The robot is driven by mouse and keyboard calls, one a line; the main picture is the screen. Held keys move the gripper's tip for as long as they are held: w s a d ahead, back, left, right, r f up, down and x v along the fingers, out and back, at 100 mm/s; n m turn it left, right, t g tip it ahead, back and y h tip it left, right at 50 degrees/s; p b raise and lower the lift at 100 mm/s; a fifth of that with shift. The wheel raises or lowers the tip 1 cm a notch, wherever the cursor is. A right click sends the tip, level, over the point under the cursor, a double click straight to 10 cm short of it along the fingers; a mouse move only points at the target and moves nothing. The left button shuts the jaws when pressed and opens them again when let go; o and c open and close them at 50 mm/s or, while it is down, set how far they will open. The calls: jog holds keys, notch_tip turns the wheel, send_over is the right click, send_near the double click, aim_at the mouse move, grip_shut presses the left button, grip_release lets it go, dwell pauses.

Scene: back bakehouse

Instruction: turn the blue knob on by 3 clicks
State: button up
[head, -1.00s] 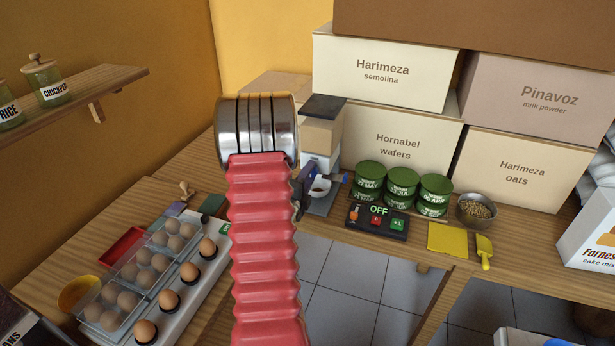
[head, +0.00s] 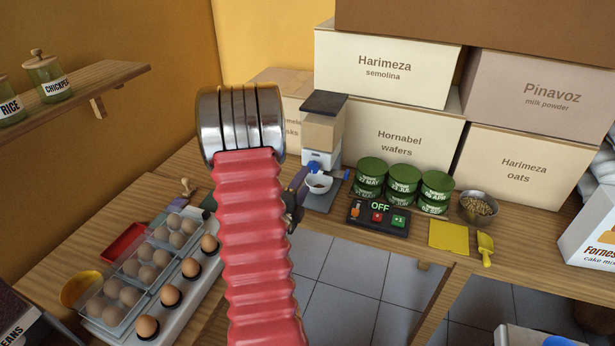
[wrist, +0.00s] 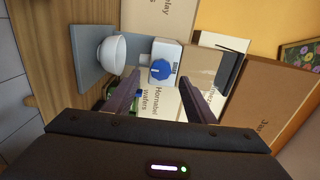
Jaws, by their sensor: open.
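The blue knob (wrist: 161,70) is on the white front of a grinder in the wrist view, with a pale pointer line on its face. The grinder (head: 322,132) also shows in the head view, with the knob (head: 314,167) small above a white bowl. My gripper (wrist: 159,79) is open, its two dark fingers on either side of the knob in the picture. I cannot tell how far short of the knob the tips are. In the head view my gripper (head: 294,203) is mostly hidden behind my red arm, left of the bowl.
A white bowl (wrist: 112,54) stands on the grinder's grey base, below the knob. Green tins (head: 404,180), a control panel reading OFF (head: 378,218) and a metal bowl (head: 478,207) stand to the right. Boxes (head: 397,150) are stacked behind. Eggs (head: 144,327) are at front left.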

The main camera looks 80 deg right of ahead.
jog(key=a, duration=0.7)
jog(key=shift+w+a, duration=0.2)
jog(key=shift+w, duration=0.15)
